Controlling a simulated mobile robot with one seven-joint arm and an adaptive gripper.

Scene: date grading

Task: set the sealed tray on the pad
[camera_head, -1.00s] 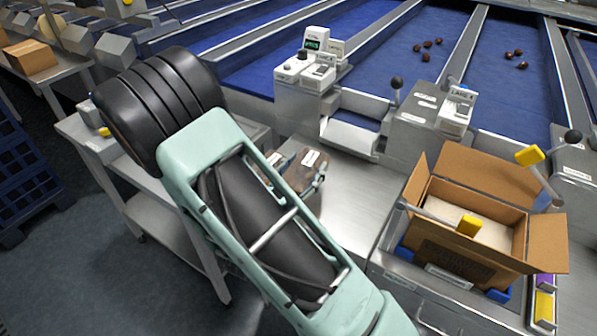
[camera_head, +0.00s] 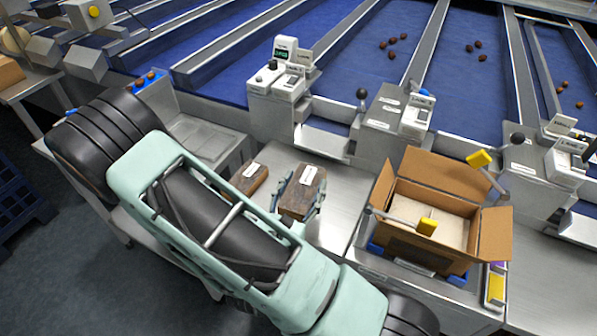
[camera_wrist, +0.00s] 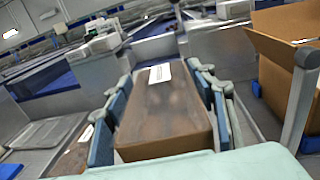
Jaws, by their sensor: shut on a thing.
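My gripper (camera_head: 299,193) is shut on a brown, dark-topped sealed tray (camera_head: 299,202) with a white label, one finger along each long side. In the wrist view the tray (camera_wrist: 165,108) lies lengthwise between the blue-grey fingers of my gripper (camera_wrist: 164,84). A second brown tray with a white label (camera_head: 246,180) lies to the left on the steel bench, partly hidden by my arm; part of it shows in the wrist view (camera_wrist: 73,160). A flat grey plate (camera_head: 208,138) lies farther left. I cannot tell whether this plate is the pad.
An open cardboard carton (camera_head: 410,243) with a pale bottom stands on the right, with yellow-ended levers around it. Grey control boxes (camera_head: 272,105) line the back of the steel bench (camera_head: 340,185). Beyond are blue lanes with several dates.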

